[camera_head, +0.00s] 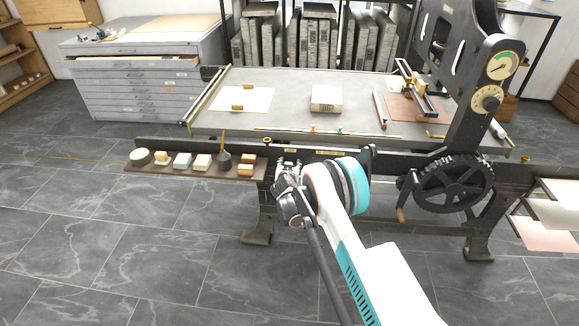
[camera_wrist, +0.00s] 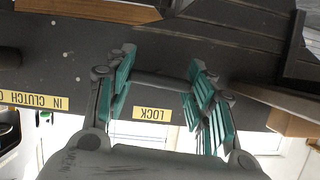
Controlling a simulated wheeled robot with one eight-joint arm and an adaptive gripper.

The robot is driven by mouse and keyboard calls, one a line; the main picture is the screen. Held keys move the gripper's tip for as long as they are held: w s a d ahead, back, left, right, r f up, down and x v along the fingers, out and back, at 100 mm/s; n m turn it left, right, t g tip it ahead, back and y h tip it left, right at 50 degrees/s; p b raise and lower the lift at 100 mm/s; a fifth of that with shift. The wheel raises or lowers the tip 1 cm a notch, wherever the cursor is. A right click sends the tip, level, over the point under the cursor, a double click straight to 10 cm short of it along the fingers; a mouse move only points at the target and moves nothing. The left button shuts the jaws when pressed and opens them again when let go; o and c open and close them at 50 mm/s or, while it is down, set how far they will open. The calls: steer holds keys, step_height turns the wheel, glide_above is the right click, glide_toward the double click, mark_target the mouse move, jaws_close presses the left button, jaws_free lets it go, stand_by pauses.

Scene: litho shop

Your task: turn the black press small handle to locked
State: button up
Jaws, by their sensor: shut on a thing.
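The black press (camera_head: 220,148) fills the middle of the head view. My gripper (camera_head: 288,164) is at its front rail, just right of the small shelf. In the wrist view my gripper (camera_wrist: 163,95) has its teal-padded fingers on either side of a short dark bar, the small handle (camera_wrist: 160,82), and is shut on it. A yellow LOCK label (camera_wrist: 152,114) shows upside down just below the bar. An IN CLUTCH label (camera_wrist: 35,100) is at the left. In the head view the handle is hidden behind my gripper and wrist.
A small shelf (camera_head: 190,172) with several blocks is left of my gripper. A dark gear wheel (camera_head: 453,188) with a wooden-gripped crank (camera_head: 402,214) stands at the right. The press bed (camera_head: 290,84) bears a pale block (camera_head: 326,98). The floor in front is clear.

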steer(key=shift+n, duration=0.4)
steer(key=o, duration=1.1)
steer(key=v, duration=1.2)
steer(key=shift+a, duration=0.25)
